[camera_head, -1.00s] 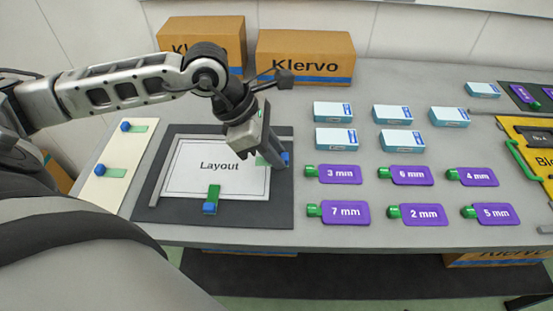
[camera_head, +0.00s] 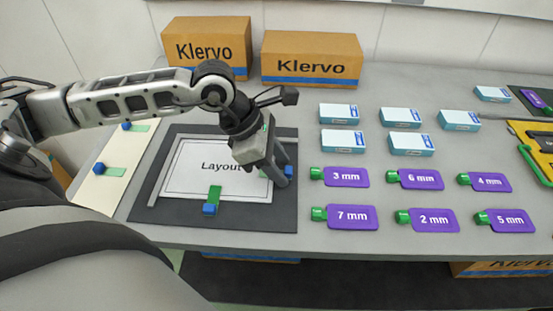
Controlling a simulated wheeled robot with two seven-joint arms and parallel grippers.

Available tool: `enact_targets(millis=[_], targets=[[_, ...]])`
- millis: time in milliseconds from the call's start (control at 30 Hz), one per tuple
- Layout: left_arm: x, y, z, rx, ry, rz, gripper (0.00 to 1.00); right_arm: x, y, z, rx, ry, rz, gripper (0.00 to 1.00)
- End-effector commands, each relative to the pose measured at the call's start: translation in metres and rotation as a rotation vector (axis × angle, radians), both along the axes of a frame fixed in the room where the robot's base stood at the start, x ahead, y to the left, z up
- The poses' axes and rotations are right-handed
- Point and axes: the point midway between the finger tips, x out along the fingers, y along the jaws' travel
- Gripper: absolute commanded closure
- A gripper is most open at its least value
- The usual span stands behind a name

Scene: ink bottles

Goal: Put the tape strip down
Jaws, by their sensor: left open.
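A white sheet marked "Layout" (camera_head: 196,178) lies on a dark board (camera_head: 150,212). A green tape strip with a blue end block (camera_head: 289,171) lies at the sheet's right edge, partly hidden by my left gripper. My left gripper (camera_head: 281,180) is open and low over the board at that strip; I cannot tell whether the fingers touch it. Another green strip with a blue block (camera_head: 209,209) lies at the sheet's bottom edge. A small green patch (camera_head: 265,125) shows behind the gripper at the top. My right gripper is not in view.
A cream board (camera_head: 92,181) at the left holds two more strips. Purple size tags (camera_head: 352,217) and pale blue boxes (camera_head: 339,114) stand in rows to the right. Two Klervo cartons (camera_head: 312,59) stand at the back. A yellow case (camera_head: 530,150) is at the right edge.

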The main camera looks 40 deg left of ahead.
Motion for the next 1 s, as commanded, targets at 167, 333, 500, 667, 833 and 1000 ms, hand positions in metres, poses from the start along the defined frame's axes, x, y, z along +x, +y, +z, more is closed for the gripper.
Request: enact_targets(millis=[167,333,500,667,833,1000], targets=[[-0.001,0.004,0.009,0.002,-0.002,0.001,0.59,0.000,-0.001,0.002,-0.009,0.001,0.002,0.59],[-0.010,0.019,0.038,0.008,-0.003,0.002,0.59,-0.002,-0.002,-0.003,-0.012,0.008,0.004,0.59],[-0.020,0.035,0.071,0.009,-0.001,0.003,0.59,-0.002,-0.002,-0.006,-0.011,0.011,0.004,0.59],[-0.027,0.045,0.093,0.006,0.000,0.001,0.59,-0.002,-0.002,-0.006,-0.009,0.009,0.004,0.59],[-0.030,0.049,0.105,0.001,0.000,0.000,0.59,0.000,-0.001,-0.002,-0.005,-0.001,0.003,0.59],[-0.031,0.049,0.108,-0.001,0.000,0.000,0.59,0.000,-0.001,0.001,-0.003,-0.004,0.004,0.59]])
